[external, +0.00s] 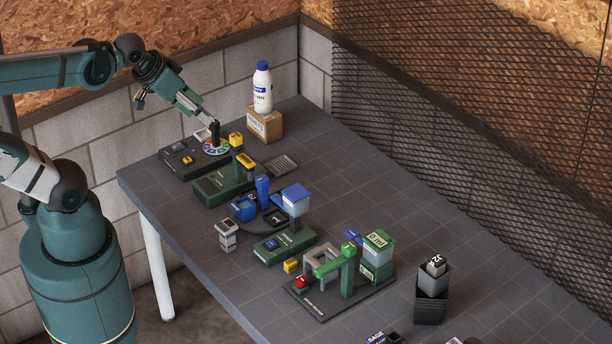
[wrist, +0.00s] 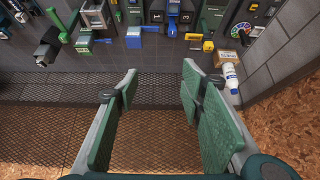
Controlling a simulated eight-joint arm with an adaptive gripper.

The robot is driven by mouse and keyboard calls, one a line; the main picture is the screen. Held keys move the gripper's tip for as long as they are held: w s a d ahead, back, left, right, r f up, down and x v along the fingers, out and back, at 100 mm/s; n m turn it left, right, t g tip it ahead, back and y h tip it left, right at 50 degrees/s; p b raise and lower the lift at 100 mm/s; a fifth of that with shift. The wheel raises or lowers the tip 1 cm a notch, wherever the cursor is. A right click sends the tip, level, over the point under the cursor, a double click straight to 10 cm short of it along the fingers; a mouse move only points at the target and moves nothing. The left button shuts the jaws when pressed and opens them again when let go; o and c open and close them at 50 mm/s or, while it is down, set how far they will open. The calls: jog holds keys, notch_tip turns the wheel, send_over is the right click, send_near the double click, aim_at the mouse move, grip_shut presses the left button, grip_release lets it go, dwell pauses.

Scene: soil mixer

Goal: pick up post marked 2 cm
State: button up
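I cannot pick out the post marked 2 cm for sure, as most markings are too small to read. Small yellow pieces that carry or may carry marks stand on the table: one by the colour dial (external: 236,139), one on the black box (external: 187,160) at the left, and one near the middle (external: 291,266). In the wrist view a yellow piece (wrist: 208,46) shows a dark mark that looks like a 3. My gripper (external: 199,113) is above the far left end of the table, near the dial. In the wrist view my gripper (wrist: 160,82) is open, with nothing between its fingers.
A white bottle (external: 262,88) stands on a cardboard box (external: 264,125) at the back. Green, blue and grey devices line the table, including a green stand (external: 348,270). A dark bin (external: 431,304) stands at the right.

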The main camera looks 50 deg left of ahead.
jog(key=m+g+b, duration=0.7)
jog(key=m+b, duration=0.9)
jog(key=m, duration=0.1)
send_over(227, 225)
notch_tip(227, 225, down, 34)
jog(key=shift+f, duration=0.55)
jog(key=shift+f+b, duration=0.15)
jog(key=shift+b, duration=0.15)
jog(key=shift+f+b, duration=1.05)
jog(key=shift+f, duration=2.2)
